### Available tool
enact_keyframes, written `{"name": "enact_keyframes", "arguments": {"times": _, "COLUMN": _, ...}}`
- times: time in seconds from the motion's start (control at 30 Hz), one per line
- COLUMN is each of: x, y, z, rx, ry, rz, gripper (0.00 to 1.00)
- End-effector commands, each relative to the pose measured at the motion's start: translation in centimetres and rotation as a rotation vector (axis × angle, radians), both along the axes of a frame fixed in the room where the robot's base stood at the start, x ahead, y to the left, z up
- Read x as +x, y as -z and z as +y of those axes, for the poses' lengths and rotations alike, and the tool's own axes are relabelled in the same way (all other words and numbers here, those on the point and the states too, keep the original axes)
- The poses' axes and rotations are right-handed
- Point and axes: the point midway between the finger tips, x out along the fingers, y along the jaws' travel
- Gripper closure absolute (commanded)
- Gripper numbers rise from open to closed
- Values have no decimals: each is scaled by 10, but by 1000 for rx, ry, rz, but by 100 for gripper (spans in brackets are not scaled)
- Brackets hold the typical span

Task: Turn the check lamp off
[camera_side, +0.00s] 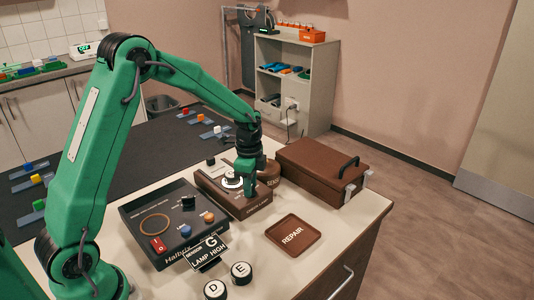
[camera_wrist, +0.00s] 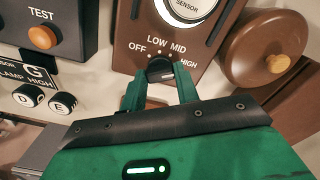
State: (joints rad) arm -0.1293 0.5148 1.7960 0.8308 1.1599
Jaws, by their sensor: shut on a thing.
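The check lamp (camera_side: 258,211) is a brown box on the pale bench, with a white round face marked SENSOR (camera_wrist: 188,8) on top. In the wrist view its panel (camera_wrist: 140,28) carries a dial marked OFF, LOW, MID and HIGH. The black dial knob (camera_wrist: 160,67) stands below these words. A pale mark on the knob seems to lie toward HIGH, but its exact setting is hard to tell. My gripper (camera_wrist: 158,82) is shut on the knob, one finger at each side. In the side view my gripper (camera_side: 249,188) points down at the lamp's near end and hides the knob.
A dark control box (camera_side: 172,222) with an orange TEST button (camera_wrist: 42,37) stands to the left. A LAMP HIGH card (camera_side: 208,252) and round D (camera_side: 214,289) and E (camera_side: 241,272) pieces lie in front. A REPAIR tray (camera_side: 293,235) and brown case (camera_side: 318,171) are at right.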

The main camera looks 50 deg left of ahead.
Motion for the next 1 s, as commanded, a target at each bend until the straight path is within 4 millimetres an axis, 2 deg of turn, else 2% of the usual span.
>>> {"name": "enact_keyframes", "arguments": {"times": 0.37, "x": 0, "y": 0, "z": 0, "rx": 0, "ry": -166, "rz": 0, "gripper": 92}}
{"name": "enact_keyframes", "arguments": {"times": 1.0, "x": 0, "y": -1, "z": -1, "rx": 0, "ry": -748, "rz": 0, "gripper": 92}}
